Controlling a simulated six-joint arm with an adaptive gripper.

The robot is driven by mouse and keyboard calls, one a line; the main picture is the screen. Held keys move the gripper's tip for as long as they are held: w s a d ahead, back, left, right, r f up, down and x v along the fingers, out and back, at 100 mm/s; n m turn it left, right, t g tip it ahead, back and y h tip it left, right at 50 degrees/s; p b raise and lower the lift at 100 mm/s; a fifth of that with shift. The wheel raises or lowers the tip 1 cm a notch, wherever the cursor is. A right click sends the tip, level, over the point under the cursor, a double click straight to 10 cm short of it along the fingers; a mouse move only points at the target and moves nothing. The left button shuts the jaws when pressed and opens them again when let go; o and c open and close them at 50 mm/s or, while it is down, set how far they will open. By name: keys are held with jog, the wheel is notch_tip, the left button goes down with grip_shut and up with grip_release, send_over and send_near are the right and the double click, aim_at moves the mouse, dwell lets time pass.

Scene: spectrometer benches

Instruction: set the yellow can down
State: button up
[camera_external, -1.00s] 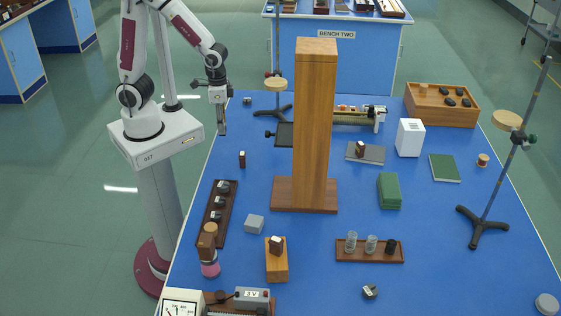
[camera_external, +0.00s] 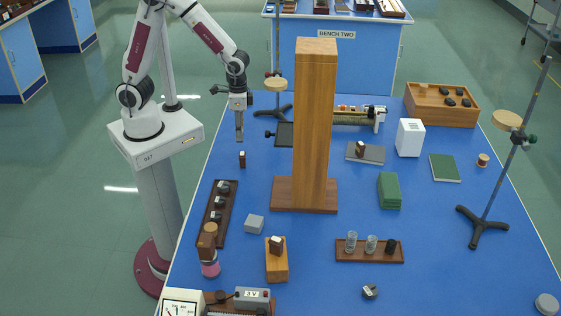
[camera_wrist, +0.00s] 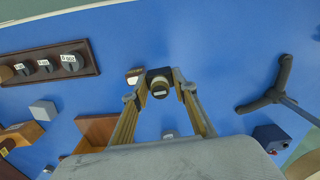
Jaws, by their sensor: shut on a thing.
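My gripper (camera_external: 239,138) points down above the left back part of the blue bench, left of the tall wooden post. In the wrist view my gripper (camera_wrist: 159,78) is shut on a small dark can (camera_wrist: 159,91) with a pale round end. No clear yellow shows on it. In the external view the held can is too small to make out. The bench top (camera_wrist: 205,55) shows below it, and the can appears to be held clear of it.
A small dark block with a pale face (camera_external: 242,159) stands just in front of my gripper. The wooden post (camera_external: 315,130) rises to the right. A dark rack (camera_external: 205,232) of labelled pieces and a grey cube (camera_external: 254,224) lie nearer. Bare blue bench lies between them.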

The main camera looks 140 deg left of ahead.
jog(key=w+a+r+m, duration=0.1)
jog(key=w+a+r, duration=0.1)
jog(key=w+a, duration=0.5)
jog(key=shift+w+r, duration=0.15)
jog(key=shift+w, duration=0.85)
jog(key=shift+a, duration=0.1)
jog(key=shift+f, duration=3.15)
jog(key=shift+f, duration=1.85)
